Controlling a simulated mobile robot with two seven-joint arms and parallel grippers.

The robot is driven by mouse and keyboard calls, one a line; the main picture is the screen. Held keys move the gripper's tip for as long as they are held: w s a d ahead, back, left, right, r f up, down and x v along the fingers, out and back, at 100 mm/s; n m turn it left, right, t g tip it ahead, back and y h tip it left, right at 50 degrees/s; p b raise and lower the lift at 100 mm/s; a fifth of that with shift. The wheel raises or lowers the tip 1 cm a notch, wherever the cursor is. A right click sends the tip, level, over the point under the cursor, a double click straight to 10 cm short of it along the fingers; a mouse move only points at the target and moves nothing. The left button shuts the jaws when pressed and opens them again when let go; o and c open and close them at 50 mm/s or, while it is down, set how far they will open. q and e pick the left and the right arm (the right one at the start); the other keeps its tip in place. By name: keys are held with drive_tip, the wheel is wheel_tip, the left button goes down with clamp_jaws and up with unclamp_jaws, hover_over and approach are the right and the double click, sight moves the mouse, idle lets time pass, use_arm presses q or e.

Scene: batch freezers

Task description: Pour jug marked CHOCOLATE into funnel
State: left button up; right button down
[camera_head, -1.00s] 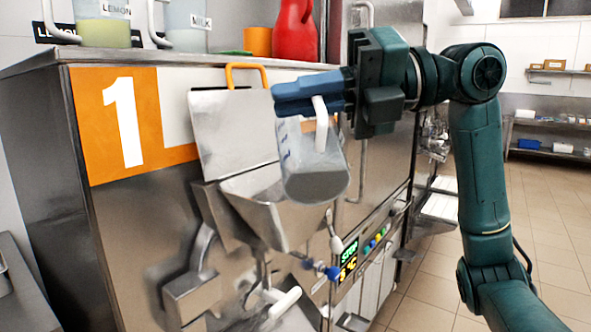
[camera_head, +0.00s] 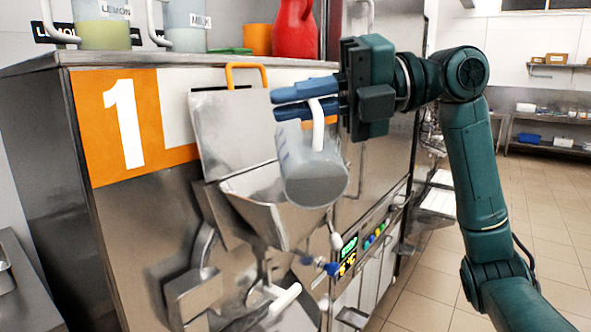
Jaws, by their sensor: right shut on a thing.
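My right gripper (camera_head: 308,103) is shut on the white handle of a clear jug (camera_head: 312,178). The jug hangs tilted in front of the machine, just above and over the right part of the steel funnel (camera_head: 262,208). The jug looks clear, with a greyish bottom facing me; I see no brown contents and no marking that I can read on it. The funnel's lid stands open behind it, with an orange handle (camera_head: 246,66). I cannot tell whether the jug touches the funnel rim. My left gripper is not in view.
On the machine top stand a jug marked LEMON (camera_head: 103,24), a jug marked MILK (camera_head: 184,26), an orange container (camera_head: 257,40) and a red jug (camera_head: 294,28). Open floor lies at right.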

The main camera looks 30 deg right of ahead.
sight(292, 122)
drive_tip(key=shift+w+d+r+m+p, duration=0.1)
drive_tip(key=shift+w+d+m+p, duration=0.1)
drive_tip(key=shift+w, duration=0.3)
drive_tip(key=shift+w+d+r+m+p, duration=0.1)
drive_tip(key=shift+w+d+p, duration=0.05)
drive_tip(key=shift+w, duration=0.3)
use_arm(q)
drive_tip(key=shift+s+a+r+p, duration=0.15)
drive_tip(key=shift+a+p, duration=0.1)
drive_tip(key=shift+p, duration=0.2)
use_arm(e)
drive_tip(key=shift+w+d+r, duration=0.1)
drive_tip(key=shift+w+d, duration=0.1)
drive_tip(key=shift+w, duration=0.4)
use_arm(q)
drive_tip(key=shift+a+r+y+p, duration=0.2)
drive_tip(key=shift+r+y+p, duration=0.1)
drive_tip(key=shift+p, duration=0.15)
use_arm(e)
drive_tip(key=shift+w+d+r+m+g, duration=0.15)
drive_tip(key=shift+w+m+g, duration=0.15)
drive_tip(key=shift+m, duration=0.1)
use_arm(q)
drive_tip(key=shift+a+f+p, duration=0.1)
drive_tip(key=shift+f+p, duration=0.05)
drive_tip(key=shift+p, duration=0.15)
use_arm(e)
drive_tip(key=shift+r+m, duration=0.1)
drive_tip(key=shift+m, duration=0.2)
